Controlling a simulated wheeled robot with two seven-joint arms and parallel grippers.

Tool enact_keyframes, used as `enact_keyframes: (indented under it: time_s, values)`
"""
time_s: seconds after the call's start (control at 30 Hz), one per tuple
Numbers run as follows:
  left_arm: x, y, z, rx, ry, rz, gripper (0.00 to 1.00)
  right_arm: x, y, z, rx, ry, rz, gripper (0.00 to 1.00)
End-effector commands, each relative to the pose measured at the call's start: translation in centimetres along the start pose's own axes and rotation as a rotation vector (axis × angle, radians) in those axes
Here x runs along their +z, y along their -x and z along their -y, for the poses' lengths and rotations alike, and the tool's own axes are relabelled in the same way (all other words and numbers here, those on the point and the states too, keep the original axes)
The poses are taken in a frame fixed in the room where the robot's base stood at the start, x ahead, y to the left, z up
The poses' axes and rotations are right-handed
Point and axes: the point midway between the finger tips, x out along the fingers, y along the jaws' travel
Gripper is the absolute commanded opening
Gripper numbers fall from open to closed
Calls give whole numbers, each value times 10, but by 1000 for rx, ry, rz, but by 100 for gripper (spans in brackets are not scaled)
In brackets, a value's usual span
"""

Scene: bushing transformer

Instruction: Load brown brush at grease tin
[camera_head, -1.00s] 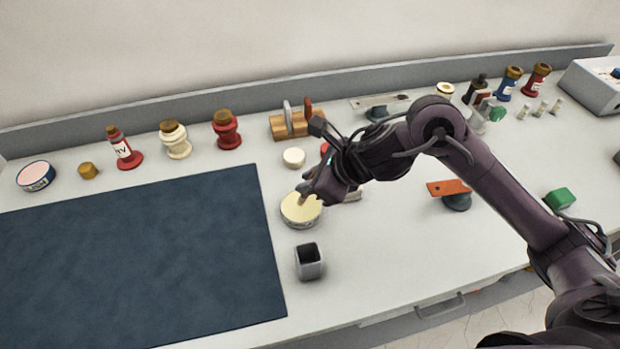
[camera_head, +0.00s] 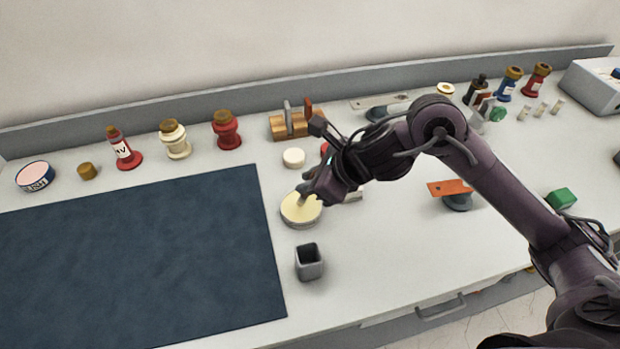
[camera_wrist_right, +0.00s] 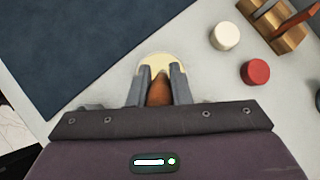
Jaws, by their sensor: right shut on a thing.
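My right gripper (camera_wrist_right: 160,82) is shut on the brown brush (camera_wrist_right: 159,93); its brown handle shows between the two fingers in the right wrist view. The grease tin (camera_head: 294,216), round with pale yellow grease, stands open on the bench right of the dark mat. In the head view my right gripper (camera_head: 307,192) is over the tin's upper right side. The brush's tip is hidden, so I cannot tell how deep it is in the grease. The tin's pale top also shows beyond the fingers in the wrist view (camera_wrist_right: 157,60). My left gripper is not in view.
A grey square cup (camera_head: 309,263) stands in front of the tin. A white round lid (camera_head: 293,158) and a wooden rack (camera_head: 290,126) are behind it. The dark blue mat (camera_head: 135,260) on the left is bare. Several bushings line the back.

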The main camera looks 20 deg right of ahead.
Motion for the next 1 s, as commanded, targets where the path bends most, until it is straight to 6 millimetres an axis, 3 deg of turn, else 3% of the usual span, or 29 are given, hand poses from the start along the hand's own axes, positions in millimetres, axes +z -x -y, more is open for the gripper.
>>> enact_keyframes:
  time_s: [0.27, 1.0]
  values:
    - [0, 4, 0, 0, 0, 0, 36, 0, 2, -1, 5, 0, -9, 0]
    - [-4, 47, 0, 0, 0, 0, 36, 41, 48, 9, 1, 1, -2, 0]
